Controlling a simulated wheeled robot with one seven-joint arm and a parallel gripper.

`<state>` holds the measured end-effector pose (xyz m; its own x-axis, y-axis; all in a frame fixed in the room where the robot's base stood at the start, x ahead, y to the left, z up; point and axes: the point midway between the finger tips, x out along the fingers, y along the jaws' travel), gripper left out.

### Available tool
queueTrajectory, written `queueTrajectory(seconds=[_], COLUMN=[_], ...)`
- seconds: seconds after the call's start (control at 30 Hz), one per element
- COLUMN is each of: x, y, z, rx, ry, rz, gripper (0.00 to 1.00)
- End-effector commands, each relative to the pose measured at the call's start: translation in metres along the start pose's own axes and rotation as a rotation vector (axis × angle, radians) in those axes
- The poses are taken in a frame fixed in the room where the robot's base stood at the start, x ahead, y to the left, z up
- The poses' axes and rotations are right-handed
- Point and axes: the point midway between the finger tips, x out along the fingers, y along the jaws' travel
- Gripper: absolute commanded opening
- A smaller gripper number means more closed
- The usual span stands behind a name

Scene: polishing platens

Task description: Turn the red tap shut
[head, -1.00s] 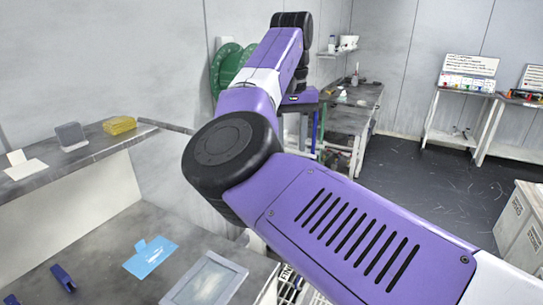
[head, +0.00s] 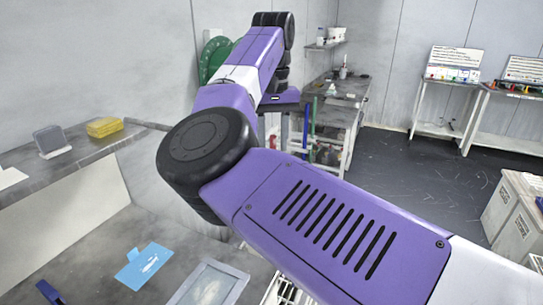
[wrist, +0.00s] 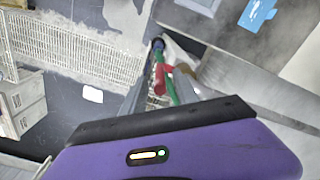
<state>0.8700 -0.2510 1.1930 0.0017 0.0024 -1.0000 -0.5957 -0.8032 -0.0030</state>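A red piece (wrist: 163,82) that looks like the red tap shows in the wrist view, beside a green pole or pipe, beyond my gripper. My gripper (wrist: 161,88) shows two grey fingers apart, with the red and green parts seen between them. I see nothing held, and how far the red part is from the fingers is hard to tell. In the head view my arm reaches to the back, and my fingers and the tap cannot be made out there.
A green reel (head: 214,56) is on the wall. Open floor (head: 425,170) lies right.

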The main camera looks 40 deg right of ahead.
Motion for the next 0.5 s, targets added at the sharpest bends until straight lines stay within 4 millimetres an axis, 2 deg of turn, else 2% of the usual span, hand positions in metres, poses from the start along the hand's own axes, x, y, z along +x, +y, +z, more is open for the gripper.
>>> queueTrajectory(seconds=[0.23, 0.5], x=[0.033, 0.045], y=[0.0, 0.0], z=[0.001, 0.001], rx=[-0.001, -0.001], ry=[-0.001, 0.0], rz=[-0.001, 0.0], gripper=[0.36, 0.36])
